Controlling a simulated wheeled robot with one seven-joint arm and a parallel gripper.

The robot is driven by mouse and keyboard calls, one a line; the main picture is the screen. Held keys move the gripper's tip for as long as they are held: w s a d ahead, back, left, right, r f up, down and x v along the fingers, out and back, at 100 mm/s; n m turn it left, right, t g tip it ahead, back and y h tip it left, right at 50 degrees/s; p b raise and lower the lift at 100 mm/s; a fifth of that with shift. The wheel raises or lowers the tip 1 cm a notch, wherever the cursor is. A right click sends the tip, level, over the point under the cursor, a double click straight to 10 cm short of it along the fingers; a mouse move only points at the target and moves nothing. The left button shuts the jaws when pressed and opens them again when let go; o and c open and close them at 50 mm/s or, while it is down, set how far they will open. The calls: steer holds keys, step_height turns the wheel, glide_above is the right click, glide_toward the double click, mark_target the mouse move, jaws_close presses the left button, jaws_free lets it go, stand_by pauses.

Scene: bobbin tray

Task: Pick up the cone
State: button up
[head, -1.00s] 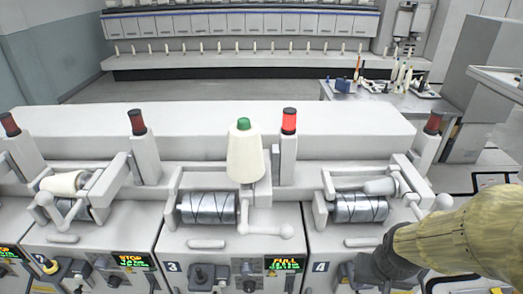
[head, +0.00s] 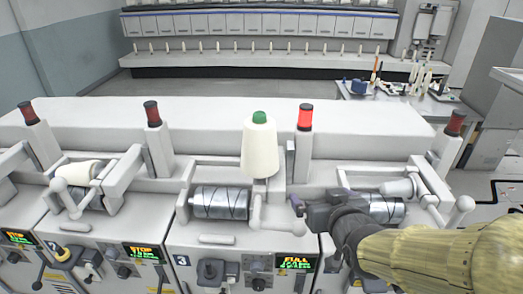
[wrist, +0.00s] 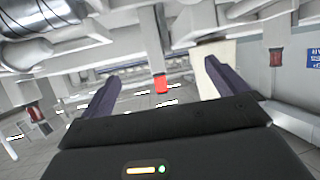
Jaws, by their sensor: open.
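The cone (head: 259,152) is a cream yarn package with a green tip, standing upright above the machine marked 3 in the head view. A cream shape, apparently the cone (wrist: 230,67), shows in the wrist view, partly behind the right finger. My gripper (head: 308,202) is at the lower right of the cone in the head view, in front of the machine. It is apart from the cone. In the wrist view my gripper (wrist: 162,72) has its two dark purple fingers spread wide with nothing held between them.
A lit red lamp (head: 305,118) stands just right of the cone. Another yarn package (head: 78,172) lies at the left. The white machine top (head: 215,128) behind is clear.

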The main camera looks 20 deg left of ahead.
steer(key=s+a+r+n+t+y, duration=0.2)
steer(key=s+a+r+y, duration=0.1)
steer(key=a+r+y, duration=0.2)
step_height(320, 180, up, 3)
steer(key=shift+a+r, duration=0.15)
steer(key=shift+a, duration=1)
steer(key=shift+w, duration=0.1)
steer(key=p, duration=1.1)
glide_toward(266, 136)
steer(key=x, duration=0.4)
steer(key=shift+p+x, duration=0.9)
steer(key=shift+x, duration=1.5)
steer(key=shift+a, duration=0.1)
